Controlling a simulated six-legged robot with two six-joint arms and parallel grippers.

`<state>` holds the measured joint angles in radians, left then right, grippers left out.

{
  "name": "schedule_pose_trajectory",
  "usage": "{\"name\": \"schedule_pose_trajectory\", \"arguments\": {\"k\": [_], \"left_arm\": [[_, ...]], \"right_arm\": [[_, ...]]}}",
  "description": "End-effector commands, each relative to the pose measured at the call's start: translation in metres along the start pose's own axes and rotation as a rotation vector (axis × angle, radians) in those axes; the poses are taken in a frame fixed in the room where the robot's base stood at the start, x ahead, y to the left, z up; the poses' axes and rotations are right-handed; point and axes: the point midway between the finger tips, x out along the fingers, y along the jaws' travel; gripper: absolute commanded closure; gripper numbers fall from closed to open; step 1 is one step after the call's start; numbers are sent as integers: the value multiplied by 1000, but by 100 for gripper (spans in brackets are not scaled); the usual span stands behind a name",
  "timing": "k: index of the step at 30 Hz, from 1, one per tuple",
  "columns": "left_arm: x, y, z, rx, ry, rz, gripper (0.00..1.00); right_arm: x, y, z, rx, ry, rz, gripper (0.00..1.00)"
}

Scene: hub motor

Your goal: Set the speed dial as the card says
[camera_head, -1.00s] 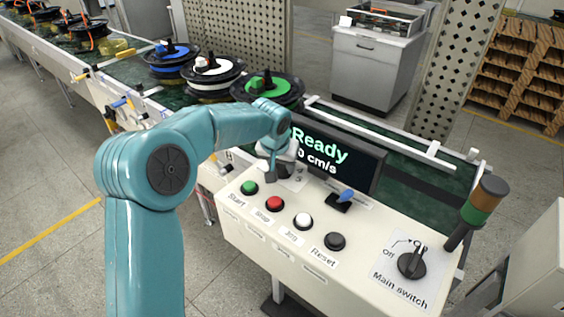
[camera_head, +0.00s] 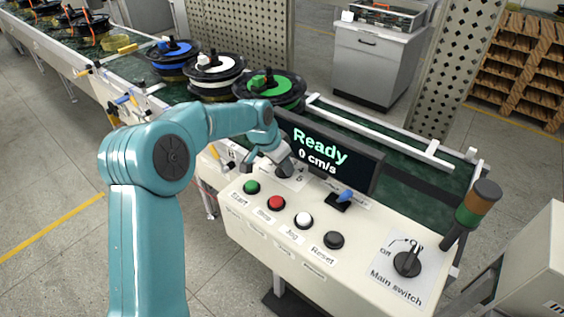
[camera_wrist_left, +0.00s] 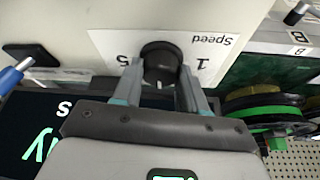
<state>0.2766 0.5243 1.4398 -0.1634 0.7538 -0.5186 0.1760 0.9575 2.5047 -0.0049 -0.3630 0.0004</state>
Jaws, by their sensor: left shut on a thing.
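The black speed dial (camera_wrist_left: 162,60) sits on a white plate marked "Speed" (camera_wrist_left: 215,40), upside down in the left wrist view, with the digits 1 and 5 readable. My left gripper (camera_wrist_left: 160,88) is shut on the dial, one finger on each side. In the head view my left gripper (camera_head: 284,168) reaches down to the panel's back left, hiding most of the dial and its scale. The screen (camera_head: 325,152) reads "Ready" and "0 cm/s". I cannot make out a card with a readable speed. My right gripper is not in view.
The control panel (camera_head: 262,215) carries green, red, white and black buttons in front of the dial. A main switch (camera_head: 407,263) and a signal lamp (camera_head: 478,205) stand at its right. Several reels, one green (camera_head: 270,88), sit on the conveyor behind. A blue-handled lever (camera_head: 345,196) stands before the screen.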

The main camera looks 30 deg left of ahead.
Motion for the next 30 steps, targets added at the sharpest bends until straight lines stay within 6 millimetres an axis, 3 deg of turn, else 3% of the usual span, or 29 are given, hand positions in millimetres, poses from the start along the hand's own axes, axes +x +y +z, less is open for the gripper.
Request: {"name": "schedule_pose_trajectory", "arguments": {"k": [11, 12, 14, 24, 30], "left_arm": [[-1, -1, -1, 5, 3, -1, 89], [-1, -1, -1, 5, 3, -1, 52], [-1, 0, -1, 5, 3, 0, 33], [-3, 0, 0, 4, 2, 0, 33], [-35, -1, -1, 4, 6, -3, 33]], "right_arm": [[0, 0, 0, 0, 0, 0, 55], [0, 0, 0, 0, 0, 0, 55], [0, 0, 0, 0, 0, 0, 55], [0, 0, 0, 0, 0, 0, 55], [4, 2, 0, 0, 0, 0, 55]]}}
